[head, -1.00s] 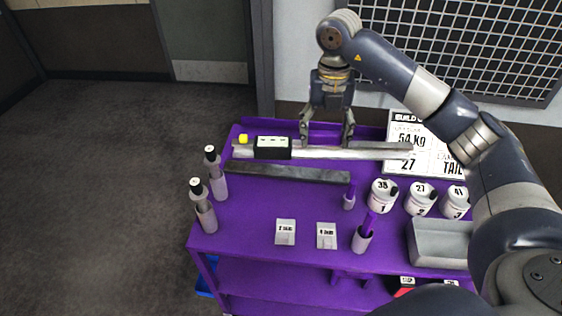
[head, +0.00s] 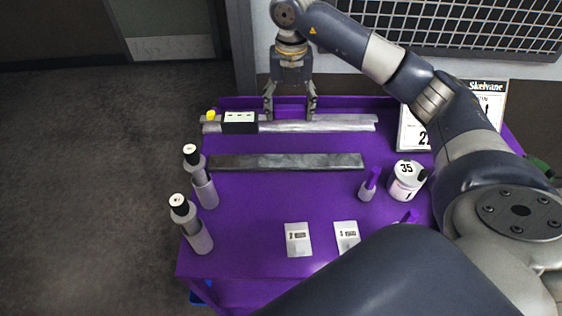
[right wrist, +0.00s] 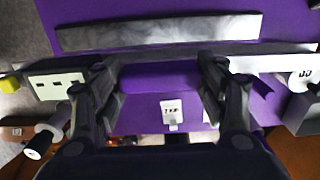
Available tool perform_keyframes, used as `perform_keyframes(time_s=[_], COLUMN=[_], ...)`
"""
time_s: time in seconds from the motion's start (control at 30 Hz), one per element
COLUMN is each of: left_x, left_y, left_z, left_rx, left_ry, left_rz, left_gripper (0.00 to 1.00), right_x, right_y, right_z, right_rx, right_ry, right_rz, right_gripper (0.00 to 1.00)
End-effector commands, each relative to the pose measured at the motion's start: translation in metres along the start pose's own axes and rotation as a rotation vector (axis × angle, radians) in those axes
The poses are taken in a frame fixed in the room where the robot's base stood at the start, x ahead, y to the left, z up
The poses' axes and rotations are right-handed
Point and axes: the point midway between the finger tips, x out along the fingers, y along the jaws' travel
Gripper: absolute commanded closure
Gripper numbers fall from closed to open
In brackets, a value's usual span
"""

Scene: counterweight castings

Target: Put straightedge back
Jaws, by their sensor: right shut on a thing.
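The straightedge appears to be the long pale metal bar (head: 340,123) lying along the back of the purple table in the head view. My right gripper (head: 290,117) reaches down to it, right of a black-and-white box (head: 240,123). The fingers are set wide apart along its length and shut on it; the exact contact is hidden. In the right wrist view the fingers (right wrist: 160,92) stand either side of the middle, with the bar's thin edge crossing behind them. I cannot tell whether it touches the table. My left gripper is not in view.
A dark steel bar (head: 285,162) lies in front on the purple table (head: 270,205). Two bottles (head: 204,185) stand at the left edge. A numbered white jar (head: 406,182), a small purple-topped bottle (head: 368,186) and a sign (head: 412,128) stand right. Cards (head: 298,239) lie in front.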

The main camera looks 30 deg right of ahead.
Motion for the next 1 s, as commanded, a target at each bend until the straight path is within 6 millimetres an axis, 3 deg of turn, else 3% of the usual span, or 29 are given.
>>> perform_keyframes(time_s=[0.03, 0.23, 0.5, 1.0], left_x=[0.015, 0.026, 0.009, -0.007], left_y=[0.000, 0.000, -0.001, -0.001], left_z=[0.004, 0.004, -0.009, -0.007], left_rx=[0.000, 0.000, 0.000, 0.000], left_ry=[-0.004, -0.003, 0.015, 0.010], left_rz=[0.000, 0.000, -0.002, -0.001], left_gripper=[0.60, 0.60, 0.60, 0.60], right_x=[0.017, 0.039, 0.080, 0.135], right_y=[0.000, 0.000, -0.001, 0.000], right_z=[0.000, 0.000, -0.001, 0.000], right_rx=[0.000, 0.000, 0.001, 0.000], right_ry=[-0.002, -0.002, 0.002, -0.002], right_rz=[0.002, 0.002, -0.001, 0.002], right_gripper=[0.79, 0.79, 0.79, 0.79])
